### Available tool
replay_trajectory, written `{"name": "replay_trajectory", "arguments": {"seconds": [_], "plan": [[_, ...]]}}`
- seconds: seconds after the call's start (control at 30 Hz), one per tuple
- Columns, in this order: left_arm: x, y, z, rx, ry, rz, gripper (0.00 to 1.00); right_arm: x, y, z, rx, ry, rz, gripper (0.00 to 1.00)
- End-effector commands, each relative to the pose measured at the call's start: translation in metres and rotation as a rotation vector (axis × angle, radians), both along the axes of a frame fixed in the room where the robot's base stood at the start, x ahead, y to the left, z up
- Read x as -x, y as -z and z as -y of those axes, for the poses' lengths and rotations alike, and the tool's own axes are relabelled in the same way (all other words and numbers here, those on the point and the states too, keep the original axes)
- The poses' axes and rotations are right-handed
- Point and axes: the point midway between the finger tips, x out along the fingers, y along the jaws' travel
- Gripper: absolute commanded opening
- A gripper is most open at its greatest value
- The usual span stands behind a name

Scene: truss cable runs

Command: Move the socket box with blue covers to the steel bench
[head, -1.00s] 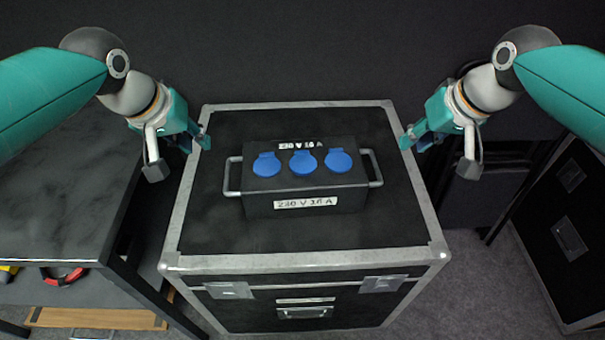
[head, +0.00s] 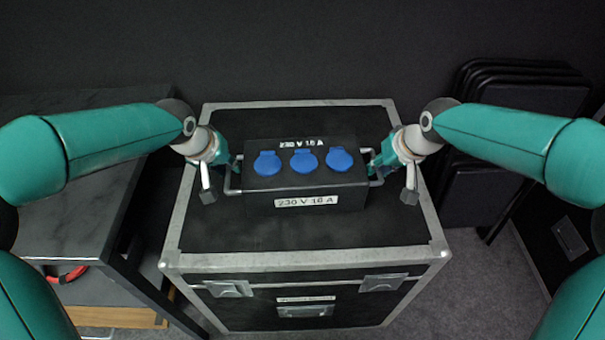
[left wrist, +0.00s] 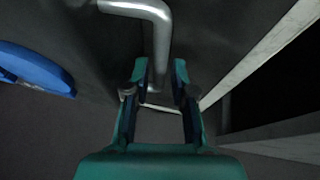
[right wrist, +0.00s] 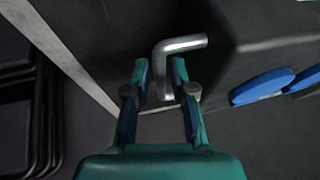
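The socket box (head: 305,180) is black with blue round covers (head: 303,161) and "230 V 16 A" labels. It sits on top of a black flight case (head: 300,238). My left gripper (head: 236,168) is at the box's left handle; in the left wrist view its fingers (left wrist: 160,85) are open with the handle (left wrist: 160,40) between or just beyond the tips. My right gripper (head: 371,166) is at the right handle; in the right wrist view its fingers (right wrist: 160,82) are open on both sides of the handle (right wrist: 163,62). The steel bench may be the dark table (head: 60,210) at left.
Folded black chairs (head: 520,85) lean against the wall at the back right. Another black case (head: 568,235) stands at the right. A red ring-shaped thing (head: 66,274) lies on a shelf below the table. The table's visible top is clear.

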Motion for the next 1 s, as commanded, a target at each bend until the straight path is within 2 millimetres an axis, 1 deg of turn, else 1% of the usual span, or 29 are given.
{"name": "replay_trajectory", "arguments": {"seconds": [0.03,0.2,0.47,0.5,0.63,0.67,1.0], "plan": [[-0.0019,0.0047,0.0006,-0.001,0.000,-0.001,0.25,-0.0016,0.0051,-0.0009,0.001,0.000,-0.002,0.24],[-0.0055,0.0117,0.0019,0.000,0.001,0.001,0.25,-0.0049,0.0122,-0.0024,0.001,0.001,0.000,0.24],[-0.0058,0.0123,0.0021,0.000,0.001,0.001,0.25,-0.0051,0.0128,-0.0025,0.000,0.001,0.000,0.24],[-0.0058,0.0123,0.0021,0.000,0.001,0.001,0.23,-0.0051,0.0128,-0.0026,0.000,0.001,0.000,0.23],[-0.0057,0.0123,0.0021,0.000,0.001,0.001,0.01,-0.0050,0.0126,-0.0027,0.000,0.001,0.000,0.01],[-0.0057,0.0122,0.0020,0.000,0.001,0.001,0.00,-0.0051,0.0125,-0.0027,0.000,0.001,0.001,0.00],[-0.0055,0.0122,0.0015,-0.001,-0.001,0.001,0.00,-0.0052,0.0123,-0.0025,0.001,0.001,0.000,0.00]]}}
